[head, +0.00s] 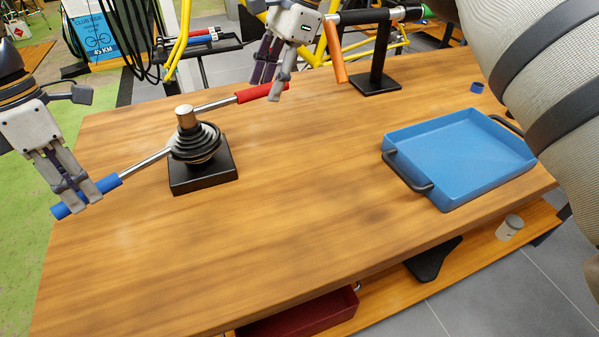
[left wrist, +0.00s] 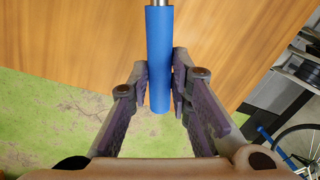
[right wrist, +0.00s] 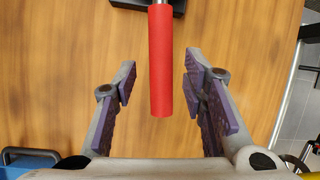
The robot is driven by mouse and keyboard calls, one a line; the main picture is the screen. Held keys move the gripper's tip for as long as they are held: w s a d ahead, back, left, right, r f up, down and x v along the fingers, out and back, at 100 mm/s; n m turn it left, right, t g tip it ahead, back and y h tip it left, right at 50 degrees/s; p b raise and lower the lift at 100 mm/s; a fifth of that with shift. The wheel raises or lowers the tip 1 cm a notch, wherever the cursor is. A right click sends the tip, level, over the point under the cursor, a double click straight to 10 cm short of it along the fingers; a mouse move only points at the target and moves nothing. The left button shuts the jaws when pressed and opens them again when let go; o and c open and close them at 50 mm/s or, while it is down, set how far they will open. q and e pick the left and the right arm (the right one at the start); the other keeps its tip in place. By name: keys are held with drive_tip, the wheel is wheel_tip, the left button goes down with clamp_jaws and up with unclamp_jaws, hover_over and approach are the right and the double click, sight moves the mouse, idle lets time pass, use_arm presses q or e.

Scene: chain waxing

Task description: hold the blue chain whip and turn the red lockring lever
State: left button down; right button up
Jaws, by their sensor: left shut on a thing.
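A cassette of stacked dark sprockets (head: 196,143) with a metal post stands on a black square base (head: 204,175) on the table. The blue chain whip handle (head: 112,184) reaches out to its left on a silver rod. My left gripper (head: 78,199) is shut on that handle; the left wrist view shows the blue grip (left wrist: 159,62) between the fingers. The red lockring lever (head: 262,92) reaches out to the right from the cassette. My right gripper (head: 272,88) is open at the lever's end; in the right wrist view the red grip (right wrist: 160,65) lies between the spread fingers, touching neither.
A blue tray (head: 455,155) with dark handles sits at the right of the wooden table (head: 270,230). A black stand (head: 376,80) with an orange-handled tool (head: 335,52) is behind. The table's front middle is clear. A red bin (head: 300,314) is below.

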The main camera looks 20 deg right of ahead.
drive_tip(key=s+d+r+m, duration=0.2)
drive_tip(key=s+d+r, duration=0.25)
drive_tip(key=r, duration=0.65)
drive_tip(key=s+a+f+n+g, duration=0.1)
drive_tip(key=s+a+f+g, duration=0.1)
drive_tip(key=s, duration=0.6)
drive_tip(key=s+a+f+g, duration=0.3)
drive_tip(key=s+f, duration=0.3)
drive_tip(key=s, duration=0.3)
drive_tip(key=s+a+f+n+g+h, duration=0.1)
drive_tip(key=s+a+f+g, duration=0.1)
drive_tip(key=s+f+g, duration=0.3)
drive_tip(key=s, duration=0.4)
drive_tip(key=shift+a+n, duration=0.3)
drive_tip(key=shift+a, duration=0.05)
